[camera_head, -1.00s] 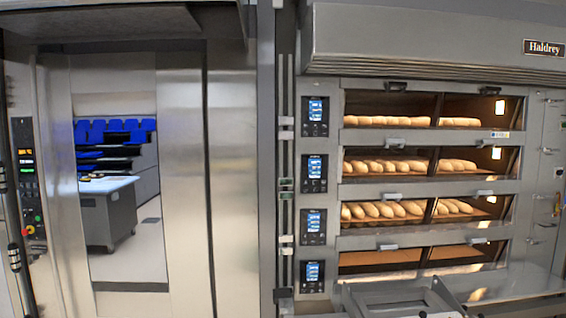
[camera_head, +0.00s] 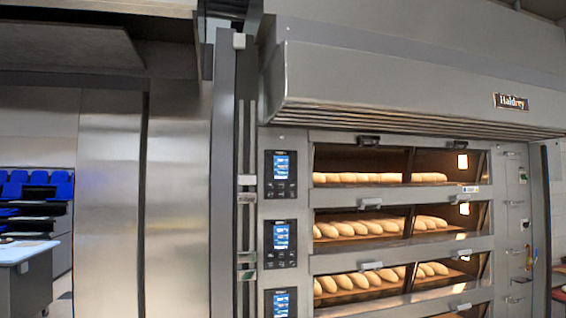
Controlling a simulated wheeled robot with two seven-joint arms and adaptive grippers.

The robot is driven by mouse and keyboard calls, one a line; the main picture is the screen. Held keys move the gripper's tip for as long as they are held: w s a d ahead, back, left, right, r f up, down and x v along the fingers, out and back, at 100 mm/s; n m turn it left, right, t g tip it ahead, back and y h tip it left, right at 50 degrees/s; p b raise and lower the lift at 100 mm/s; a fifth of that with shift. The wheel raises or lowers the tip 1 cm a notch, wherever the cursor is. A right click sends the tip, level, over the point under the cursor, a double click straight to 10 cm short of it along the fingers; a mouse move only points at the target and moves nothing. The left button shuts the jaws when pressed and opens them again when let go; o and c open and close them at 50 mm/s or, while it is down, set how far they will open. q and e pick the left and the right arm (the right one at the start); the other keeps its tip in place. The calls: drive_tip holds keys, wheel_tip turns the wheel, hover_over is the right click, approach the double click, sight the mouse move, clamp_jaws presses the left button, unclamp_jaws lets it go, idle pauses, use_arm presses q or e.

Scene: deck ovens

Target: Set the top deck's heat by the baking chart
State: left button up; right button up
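The deck oven stands at the right, with a Haldrey sign (camera_head: 511,102) on its hood (camera_head: 400,85). The top deck (camera_head: 360,162) is lit and holds a row of pale loaves behind its glass. Its control panel (camera_head: 280,174), with a small blue-lit screen, is just left of that deck. The screen's text is too small to read. The second deck's panel (camera_head: 280,244) and the third deck's panel (camera_head: 280,303) sit below in the same column. No baking chart can be made out. Neither of my grippers is in view.
A tall steel door (camera_head: 110,200) and panels fill the left. A table (camera_head: 25,252) and blue seats (camera_head: 35,183) show at the far left edge. The second deck (camera_head: 370,226) and third deck (camera_head: 375,282) also hold loaves.

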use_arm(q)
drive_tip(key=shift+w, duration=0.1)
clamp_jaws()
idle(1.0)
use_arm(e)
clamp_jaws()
